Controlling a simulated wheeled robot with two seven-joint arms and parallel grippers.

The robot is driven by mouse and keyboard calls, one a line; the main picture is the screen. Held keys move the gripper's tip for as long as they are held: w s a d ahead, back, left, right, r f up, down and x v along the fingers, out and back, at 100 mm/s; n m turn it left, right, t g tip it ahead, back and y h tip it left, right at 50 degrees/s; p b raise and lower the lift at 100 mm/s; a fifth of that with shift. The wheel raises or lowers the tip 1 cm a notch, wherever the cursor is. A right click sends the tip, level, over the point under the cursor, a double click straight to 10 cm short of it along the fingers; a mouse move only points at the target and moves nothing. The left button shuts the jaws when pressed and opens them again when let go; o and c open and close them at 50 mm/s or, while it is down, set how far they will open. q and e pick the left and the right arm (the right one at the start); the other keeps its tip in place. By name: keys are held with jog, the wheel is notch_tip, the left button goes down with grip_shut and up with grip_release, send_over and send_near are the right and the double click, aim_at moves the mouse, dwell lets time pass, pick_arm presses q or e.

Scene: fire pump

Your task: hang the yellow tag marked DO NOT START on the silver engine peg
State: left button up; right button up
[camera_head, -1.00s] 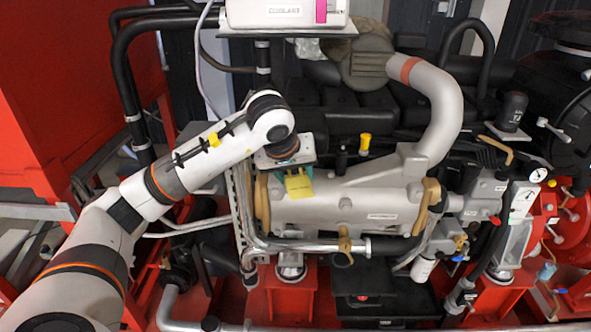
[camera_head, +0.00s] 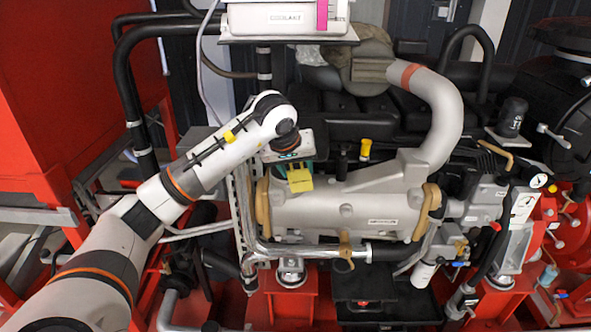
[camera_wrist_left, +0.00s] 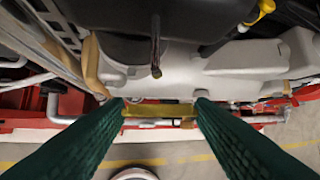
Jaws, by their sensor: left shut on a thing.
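The yellow tag (camera_head: 300,181) hangs at the end of my left gripper (camera_head: 297,170), in front of the silver engine block. Its lettering is too small to read. In the left wrist view the tag (camera_wrist_left: 160,109) shows edge-on as a thin yellow strip between the two green fingertips of my left gripper (camera_wrist_left: 159,104), which is shut on it. A thin rod (camera_wrist_left: 156,58) sticks out from the engine just beyond the tag in that view; it may be the peg. The tag is apart from it in the picture. I cannot make out the peg in the head view. My right gripper is not in view.
The silver engine block (camera_head: 345,213) fills the middle. A curved silver pipe (camera_head: 440,105) rises at its right. A yellow cap (camera_head: 365,149) stands behind it. The coolant box (camera_head: 286,17) is above on a shelf (camera_head: 290,40). A red cabinet (camera_head: 60,100) stands at left.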

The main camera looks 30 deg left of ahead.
pick_arm(q)
jog(key=shift+w+a, duration=0.45)
jog(key=shift+w, duration=0.25)
jog(key=shift+w+a, duration=0.4)
jog(key=shift+w, duration=0.25)
jog(key=shift+w+a+f, duration=0.35)
jog(key=shift+w+f, duration=0.05)
jog(key=shift+w, duration=0.1)
jog(key=o, duration=1.2)
